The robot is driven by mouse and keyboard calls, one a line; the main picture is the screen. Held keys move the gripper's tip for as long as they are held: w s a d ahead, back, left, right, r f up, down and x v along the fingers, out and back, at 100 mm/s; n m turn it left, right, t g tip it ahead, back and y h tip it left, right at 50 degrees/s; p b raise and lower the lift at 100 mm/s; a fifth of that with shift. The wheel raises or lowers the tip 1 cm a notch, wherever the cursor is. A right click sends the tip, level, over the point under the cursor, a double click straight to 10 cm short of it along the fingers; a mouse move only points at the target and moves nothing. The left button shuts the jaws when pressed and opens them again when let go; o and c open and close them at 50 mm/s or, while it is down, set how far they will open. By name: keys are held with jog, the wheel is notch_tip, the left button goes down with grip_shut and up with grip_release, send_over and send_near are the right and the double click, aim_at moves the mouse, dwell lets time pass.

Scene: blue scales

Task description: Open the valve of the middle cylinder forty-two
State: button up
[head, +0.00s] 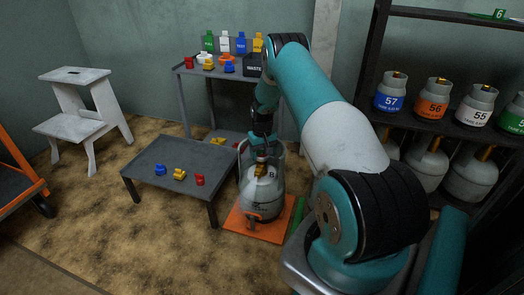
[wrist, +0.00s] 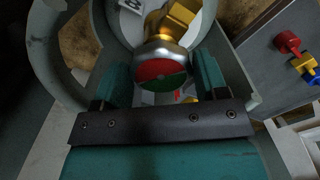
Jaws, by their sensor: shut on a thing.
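A grey gas cylinder (head: 262,198) with a collar stands upright on an orange platform (head: 240,226) in the middle of the head view. Its number is not readable there. Its valve (wrist: 160,70) fills the middle of the wrist view, with a red and green dial face and a brass outlet behind it. My gripper (head: 262,150) reaches down from above into the cylinder's collar. In the wrist view my gripper (wrist: 163,78) has one teal finger on each side of the valve and is shut on it. The exact finger contact is partly hidden.
A low grey table (head: 160,190) with blue, yellow and red pieces stands to the left. Behind is a shelf table with coloured tags and a waste box (head: 254,66). Numbered cylinders fill the rack (head: 450,125) at right. A white step stool (head: 85,110) stands far left.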

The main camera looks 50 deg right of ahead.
aim_at(263, 154)
jog(key=shift+n, duration=0.3)
dwell(0.4)
jog(key=o, duration=0.9)
jog(key=shift+r, duration=0.1)
notch_tip(263, 154, up, 17)
jog(key=p, duration=0.6)
jog(key=shift+s+r, duration=0.1)
